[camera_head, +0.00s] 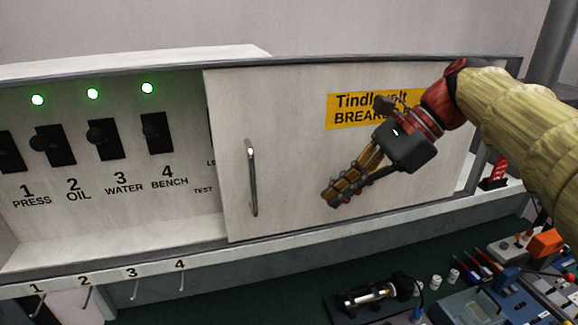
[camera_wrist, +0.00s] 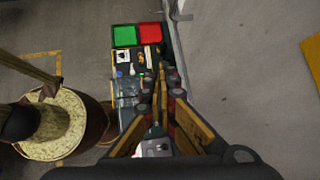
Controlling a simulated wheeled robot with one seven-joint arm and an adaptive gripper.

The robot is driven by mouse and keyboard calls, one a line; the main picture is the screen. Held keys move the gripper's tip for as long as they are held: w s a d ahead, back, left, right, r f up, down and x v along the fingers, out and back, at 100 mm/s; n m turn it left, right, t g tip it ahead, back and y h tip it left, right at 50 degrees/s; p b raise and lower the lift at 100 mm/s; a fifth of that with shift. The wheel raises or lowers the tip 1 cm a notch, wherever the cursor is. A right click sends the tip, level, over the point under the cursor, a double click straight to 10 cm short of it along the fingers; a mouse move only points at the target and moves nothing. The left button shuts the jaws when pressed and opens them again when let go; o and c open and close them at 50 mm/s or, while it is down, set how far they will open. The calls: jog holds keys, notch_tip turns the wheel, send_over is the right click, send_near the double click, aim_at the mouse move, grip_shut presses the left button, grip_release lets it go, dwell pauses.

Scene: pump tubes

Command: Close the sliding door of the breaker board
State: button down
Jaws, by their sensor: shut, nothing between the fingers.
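The breaker board's sliding door (camera_head: 290,160) is a pale panel with a vertical metal handle (camera_head: 252,178) near its left edge. It covers the right part of the board. The left part (camera_head: 100,190) is open and shows several black breakers (camera_head: 103,138). My gripper (camera_head: 334,196) is shut and empty. In the head view it appears in front of the door, to the right of the handle, apart from it. In the wrist view the fingers (camera_wrist: 162,95) are together, and neither the door nor the handle can be made out.
Three green lamps (camera_head: 92,94) glow above the breakers. Small numbered hooks (camera_head: 134,290) hang under the board. A dark bench (camera_head: 270,290) below holds a pump-like device (camera_head: 372,294) and, at right, several tools and boxes. A yellow label (camera_head: 350,110) is on the door.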

aim_at(278, 201)
notch_tip(278, 201, up, 5)
jog(key=w+m+y+p, duration=0.1)
jog(key=w, duration=0.1)
jog(key=shift+g, duration=0.3)
jog(key=shift+s+a+r+p+x, duration=0.1)
jog(key=shift+a+r+x, duration=0.2)
jog(key=shift+x, duration=1.85)
jog(key=shift+s+a+r+p+x, duration=0.15)
jog(key=shift+a+r+x, duration=0.1)
jog(key=shift+x, duration=1.9)
jog(key=shift+a+r+p+x, duration=0.1)
jog(key=shift+a+r+x, duration=0.15)
jog(key=shift+x, duration=1.9)
